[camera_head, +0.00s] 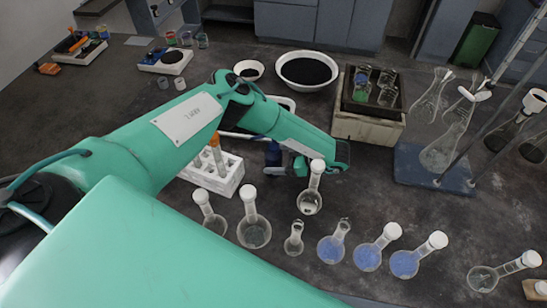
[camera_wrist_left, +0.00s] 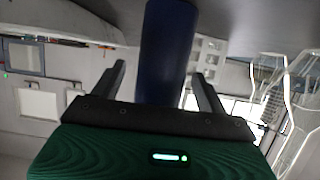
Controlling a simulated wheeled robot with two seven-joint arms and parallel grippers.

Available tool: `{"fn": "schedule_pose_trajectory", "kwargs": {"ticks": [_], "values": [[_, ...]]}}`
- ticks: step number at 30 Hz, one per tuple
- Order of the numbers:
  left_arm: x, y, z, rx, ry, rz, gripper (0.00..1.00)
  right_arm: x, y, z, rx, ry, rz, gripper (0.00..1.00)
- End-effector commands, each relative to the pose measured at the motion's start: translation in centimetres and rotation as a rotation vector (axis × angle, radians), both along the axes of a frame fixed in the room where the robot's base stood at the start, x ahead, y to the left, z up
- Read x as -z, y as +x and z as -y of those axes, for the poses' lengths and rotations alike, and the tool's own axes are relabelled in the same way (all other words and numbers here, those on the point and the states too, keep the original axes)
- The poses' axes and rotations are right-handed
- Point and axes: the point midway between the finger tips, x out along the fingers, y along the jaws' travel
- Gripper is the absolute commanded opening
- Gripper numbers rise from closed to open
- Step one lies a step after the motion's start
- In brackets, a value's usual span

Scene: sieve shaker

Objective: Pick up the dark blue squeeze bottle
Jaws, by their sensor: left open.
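The dark blue squeeze bottle (camera_head: 273,153) stands on the dark table, just right of a white tube rack and partly hidden by my left forearm. In the left wrist view the bottle (camera_wrist_left: 168,45) rises between the two dark fingers of my left gripper (camera_wrist_left: 160,75). The fingers are open, one on each side, with visible gaps to the bottle. In the head view my left gripper (camera_head: 290,170) is low beside the bottle and partly hidden by my wrist. My right gripper is not in view.
A white rack (camera_head: 213,174) with tubes is left of the bottle. Several round flasks stand in front, one (camera_head: 310,202) close to my gripper. A black-filled white bowl (camera_head: 281,73) and a beige box (camera_head: 362,128) with glassware are behind. A blue-based stand (camera_head: 432,170) is at right.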

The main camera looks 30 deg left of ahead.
Motion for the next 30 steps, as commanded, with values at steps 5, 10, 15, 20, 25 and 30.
{"fn": "schedule_pose_trajectory", "kwargs": {"ticks": [5, 10, 15, 20, 25, 30], "values": [[0.8, -0.6, -2.1, -0.002, 0.000, -0.002, 0.75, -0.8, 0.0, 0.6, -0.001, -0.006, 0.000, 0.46], [1.1, -0.7, -2.5, 0.000, 0.000, -0.001, 0.75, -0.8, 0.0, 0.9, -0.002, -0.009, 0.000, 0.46], [1.0, -0.6, -2.5, 0.000, 0.000, 0.000, 0.70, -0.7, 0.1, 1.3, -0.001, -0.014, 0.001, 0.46], [1.0, -0.6, -2.5, 0.000, 0.000, 0.000, 0.44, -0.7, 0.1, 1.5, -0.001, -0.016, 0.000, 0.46], [1.0, -0.6, -2.5, 0.000, 0.000, 0.000, 0.44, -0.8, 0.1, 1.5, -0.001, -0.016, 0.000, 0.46], [0.9, -0.6, -2.5, 0.000, 0.000, 0.001, 0.44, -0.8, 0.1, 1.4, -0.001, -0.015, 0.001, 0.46]]}}
